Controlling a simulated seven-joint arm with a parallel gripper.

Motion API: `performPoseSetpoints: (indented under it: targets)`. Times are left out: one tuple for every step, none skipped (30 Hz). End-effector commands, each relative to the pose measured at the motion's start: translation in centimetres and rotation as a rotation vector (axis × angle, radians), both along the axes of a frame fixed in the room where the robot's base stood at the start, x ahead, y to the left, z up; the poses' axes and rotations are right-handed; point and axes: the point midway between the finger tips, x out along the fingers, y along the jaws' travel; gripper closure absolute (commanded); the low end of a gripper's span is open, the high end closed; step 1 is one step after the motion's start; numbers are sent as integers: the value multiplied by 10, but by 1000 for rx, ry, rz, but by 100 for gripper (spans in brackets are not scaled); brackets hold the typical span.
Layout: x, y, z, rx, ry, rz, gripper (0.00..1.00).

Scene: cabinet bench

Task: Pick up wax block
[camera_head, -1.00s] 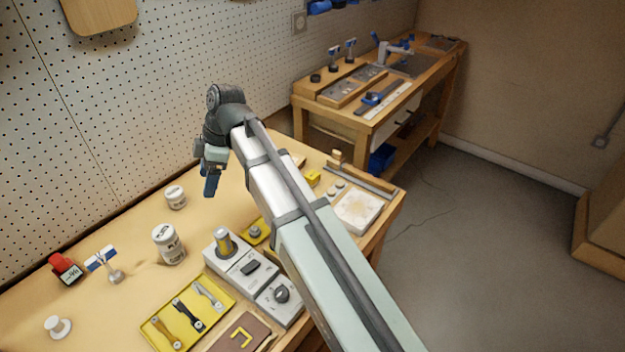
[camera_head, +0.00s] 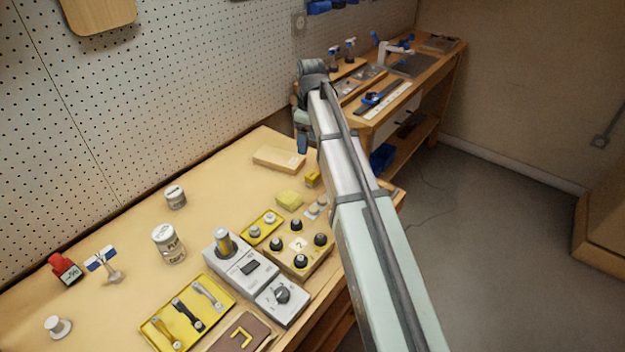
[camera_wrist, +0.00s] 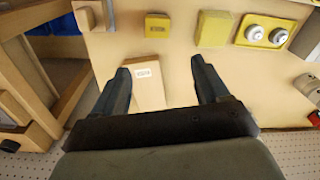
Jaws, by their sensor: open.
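My gripper (camera_head: 302,145) hangs at the far right end of the bench; in the wrist view its two dark fingers (camera_wrist: 160,65) are apart and empty. A small yellow block (camera_head: 313,179) with a dark label also shows in the wrist view (camera_wrist: 157,25), beyond the fingertips. A larger plain yellow block (camera_head: 289,200) sits next to it and also shows in the wrist view (camera_wrist: 213,28). I cannot read which is the wax block. A pale wooden block (camera_head: 275,157) with a white label lies beneath the fingers in the wrist view (camera_wrist: 150,98).
Knob panels (camera_head: 298,243), a yellow tool tray (camera_head: 187,312) and two white jars (camera_head: 169,245) stand along the bench (camera_head: 110,225). The pegboard (camera_head: 120,110) rises behind. A second bench (camera_head: 375,105) stands beyond the gripper. The bench's middle back is clear.

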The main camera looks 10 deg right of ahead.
Motion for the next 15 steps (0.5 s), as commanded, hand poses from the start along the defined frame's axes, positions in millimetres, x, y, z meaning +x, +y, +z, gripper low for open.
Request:
performPoseSetpoints:
  targets:
    - [1,-3,0,-19,3,-49,26]
    - [1,-5,0,-27,3,-79,26]
    - [0,-7,0,-37,5,-117,26]
    - [0,-8,0,-41,5,-143,26]
    - [0,-8,0,-42,7,-166,26]
    - [-1,-8,0,-42,8,-193,26]
    - [-1,-8,0,-42,8,-210,26]
    - [-1,-8,0,-42,9,-223,26]
    - [-1,-8,-1,-41,10,-237,26]
    - [-1,-8,-2,-41,11,-243,26]
    - [-1,-8,-4,-41,11,-248,26]
    - [-2,-8,-8,-41,12,-252,26]
    - [-2,-8,-11,-41,12,-253,26]
    - [-2,-8,-15,-41,12,-253,26]
    - [-2,-8,-21,-41,12,-252,26]
